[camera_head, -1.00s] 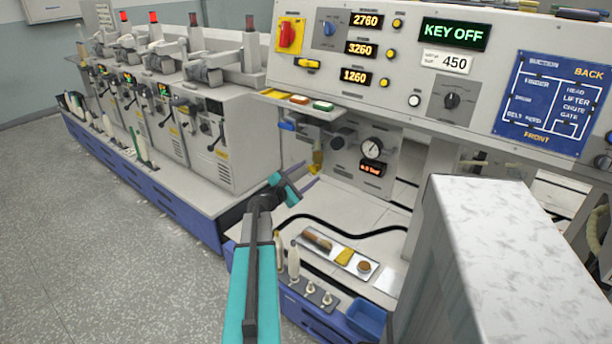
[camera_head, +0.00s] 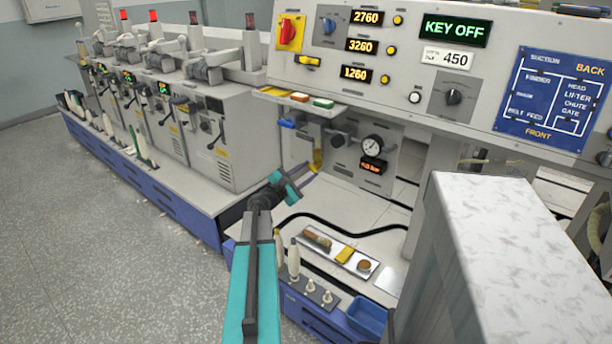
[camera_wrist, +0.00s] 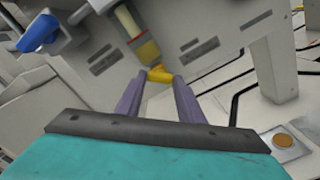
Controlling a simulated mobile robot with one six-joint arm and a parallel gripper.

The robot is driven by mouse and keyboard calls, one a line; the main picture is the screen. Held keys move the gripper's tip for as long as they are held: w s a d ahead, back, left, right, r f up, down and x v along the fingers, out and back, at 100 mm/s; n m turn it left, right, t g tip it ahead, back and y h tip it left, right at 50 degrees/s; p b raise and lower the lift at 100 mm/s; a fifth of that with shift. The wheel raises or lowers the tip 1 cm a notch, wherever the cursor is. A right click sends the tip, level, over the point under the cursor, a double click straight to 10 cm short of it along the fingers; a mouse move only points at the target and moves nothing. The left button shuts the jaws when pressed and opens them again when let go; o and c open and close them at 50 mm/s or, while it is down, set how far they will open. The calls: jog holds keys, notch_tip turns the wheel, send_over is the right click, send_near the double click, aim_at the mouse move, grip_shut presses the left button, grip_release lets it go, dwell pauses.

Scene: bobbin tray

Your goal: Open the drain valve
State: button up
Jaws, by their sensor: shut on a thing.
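The drain valve shows as a yellow handle (camera_head: 317,159) low on the grey panel, left of the round gauge. In the wrist view the yellow handle (camera_wrist: 158,76) sits under a pale pipe with a red band. My gripper (camera_head: 310,172) reaches up to it from the lower left. In the wrist view the purple fingers of my gripper (camera_wrist: 157,79) are shut on the yellow handle, one on each side. The fingers partly hide it, so its exact angle is hard to tell.
A blue-handled valve (camera_head: 287,123) is above and left of the drain valve. The gauge (camera_head: 371,145) and a small red-lit display (camera_head: 372,166) are to the right. A tray (camera_head: 340,251) with small parts lies below. A pale block (camera_head: 500,240) stands at the right front.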

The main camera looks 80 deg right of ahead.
jog(key=shift+d+m+b, duration=0.2)
jog(key=shift+m+b, duration=0.1)
jog(key=shift+b, duration=0.35)
jog(key=m+b, duration=0.9)
jog(key=b, duration=0.6)
jog(key=shift+w, duration=0.15)
jog(key=shift+r+m+b, duration=0.2)
jog(key=shift+m+b, duration=0.1)
jog(key=shift+b, duration=0.05)
jog(key=o, duration=1.1)
jog(key=shift+f, duration=0.1)
jog(key=shift+c, duration=0.2)
